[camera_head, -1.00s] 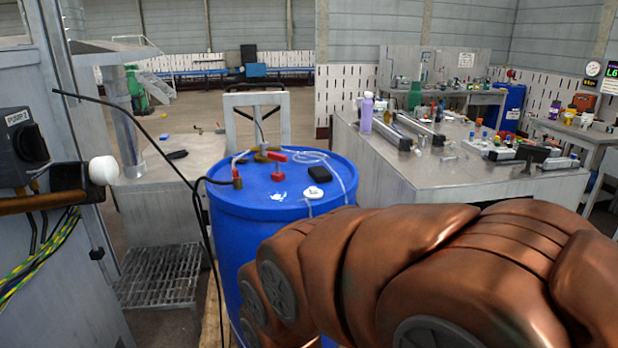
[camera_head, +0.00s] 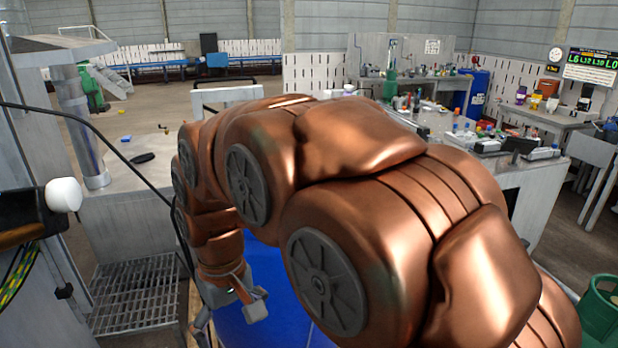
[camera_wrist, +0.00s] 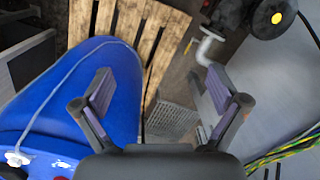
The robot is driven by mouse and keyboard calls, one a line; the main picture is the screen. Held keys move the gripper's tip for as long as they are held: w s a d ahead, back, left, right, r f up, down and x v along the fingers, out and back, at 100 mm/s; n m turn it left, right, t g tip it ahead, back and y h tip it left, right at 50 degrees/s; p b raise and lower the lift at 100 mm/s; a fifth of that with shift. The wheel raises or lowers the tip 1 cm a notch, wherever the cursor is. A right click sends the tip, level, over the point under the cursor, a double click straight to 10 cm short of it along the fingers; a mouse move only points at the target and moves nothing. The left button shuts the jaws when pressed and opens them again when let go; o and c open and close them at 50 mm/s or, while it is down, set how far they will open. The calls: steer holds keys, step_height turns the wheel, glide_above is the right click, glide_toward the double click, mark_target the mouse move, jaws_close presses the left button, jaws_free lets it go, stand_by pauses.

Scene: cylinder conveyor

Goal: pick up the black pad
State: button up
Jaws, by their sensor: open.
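The blue drum (camera_head: 262,300) stands below my arm, which covers most of its top in the head view. The black pad is hidden there behind my arm. In the wrist view the drum (camera_wrist: 115,85) fills the left side. A dark shape (camera_wrist: 12,173) at the lower left corner, beside a white cap (camera_wrist: 18,158), may be the pad, but too little shows to tell. My gripper (camera_head: 228,316) hangs low by the drum, pointing down. In the wrist view my gripper (camera_wrist: 160,78) is open and empty, over the drum's edge and the pallet.
A wooden pallet (camera_wrist: 125,20) and a floor grating (camera_wrist: 172,120) lie below. A cabinet with a white knob (camera_head: 63,195) and a black cable stands at the left. Another flat black item (camera_head: 143,157) lies on the grey surface behind. A cluttered workbench (camera_head: 540,175) is at the right.

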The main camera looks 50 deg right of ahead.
steer(key=w+d+r+m+t+p, duration=0.15)
steer(key=w+d+r, duration=0.25)
steer(key=w+d, duration=0.8)
steer(key=w+d+r+t+p, duration=0.2)
steer(key=w+d+r+p, duration=0.15)
steer(key=w+d, duration=0.9)
steer(key=w+d+f+p, duration=0.1)
steer(key=w+d, duration=0.1)
steer(key=d, duration=0.6)
steer(key=w+d+f+m+t+h+p, duration=0.1)
steer(key=w+d+p, duration=0.1)
steer(key=d, duration=0.7)
steer(key=w+d+f+h+p, duration=0.1)
steer(key=d, duration=0.8)
steer(key=shift+w+d+m+t+p, duration=0.25)
steer(key=shift+w+p, duration=0.1)
steer(key=shift+w, duration=0.05)
steer(key=shift+s+d+f, duration=0.1)
steer(key=shift+d+f, duration=0.1)
steer(key=shift+d, duration=0.2)
steer(key=shift+x, duration=1.5)
steer(key=shift+p+x, duration=0.95)
steer(key=shift+x, duration=1.25)
steer(key=shift+s+f, duration=0.1)
steer(key=shift+f+b, duration=0.25)
steer(key=shift+b, duration=0.1)
